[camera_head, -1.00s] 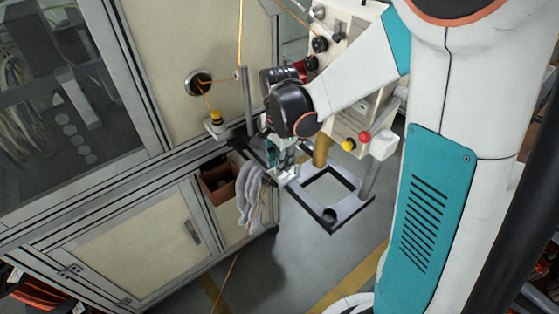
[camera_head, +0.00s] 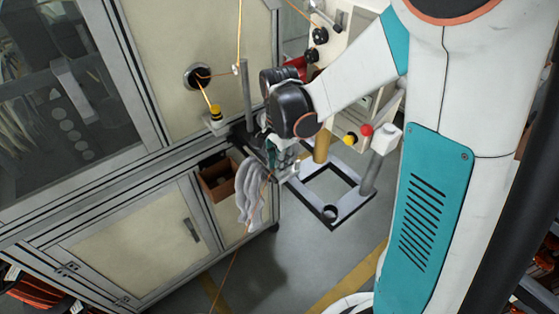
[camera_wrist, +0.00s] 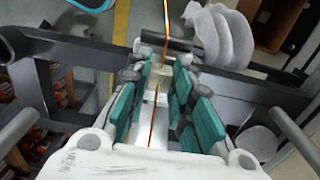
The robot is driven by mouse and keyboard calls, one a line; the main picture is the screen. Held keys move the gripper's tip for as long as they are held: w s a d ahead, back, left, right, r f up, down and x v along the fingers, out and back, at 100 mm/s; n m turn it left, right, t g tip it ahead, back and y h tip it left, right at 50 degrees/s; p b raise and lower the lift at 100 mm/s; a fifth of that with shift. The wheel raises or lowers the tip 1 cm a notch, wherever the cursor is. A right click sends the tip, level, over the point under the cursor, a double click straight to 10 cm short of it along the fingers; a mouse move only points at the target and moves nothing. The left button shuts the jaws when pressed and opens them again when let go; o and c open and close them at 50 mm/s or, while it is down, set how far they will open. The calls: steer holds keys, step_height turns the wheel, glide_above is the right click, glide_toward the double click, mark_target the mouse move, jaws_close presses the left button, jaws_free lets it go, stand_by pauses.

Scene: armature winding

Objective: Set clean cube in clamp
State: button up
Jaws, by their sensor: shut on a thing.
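My gripper (camera_wrist: 160,85), with teal pads on its fingers, is shut on a small pale block, which I take to be the clean cube (camera_wrist: 161,74). An orange wire runs through or past the block; I cannot tell which. In the head view my gripper (camera_head: 281,158) is beside the cabinet's front edge, at the metal frame (camera_head: 352,205), and my wrist hides much of it. The cube is too small to make out there. I cannot pick out the clamp with certainty; dark metal bars lie beyond the fingertips in the wrist view.
Grey cloth or gloves (camera_head: 250,195) hang next to my gripper, also in the wrist view (camera_wrist: 222,38). The machine's red knob (camera_head: 366,130) and a yellow-topped part (camera_head: 215,112) stand nearby. Floor shows through the frame.

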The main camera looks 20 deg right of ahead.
steer(key=o, duration=0.7)
step_height(320, 180, up, 12)
steer(key=s+f+n+t+b, duration=0.1)
steer(key=s+n+t+b, duration=0.1)
steer(key=s+n, duration=0.2)
steer(key=s+f+n+t+b, duration=0.2)
steer(key=s+n+b, duration=0.1)
steer(key=s+n, duration=0.2)
steer(key=s+f+n+t+b, duration=0.1)
steer(key=s+n+t+b, duration=0.1)
steer(key=s+n, duration=0.3)
steer(key=shift+s+d+f+t+b, duration=0.15)
steer(key=shift+s+d+t+b, duration=0.1)
steer(key=shift+s+t+b, duration=0.25)
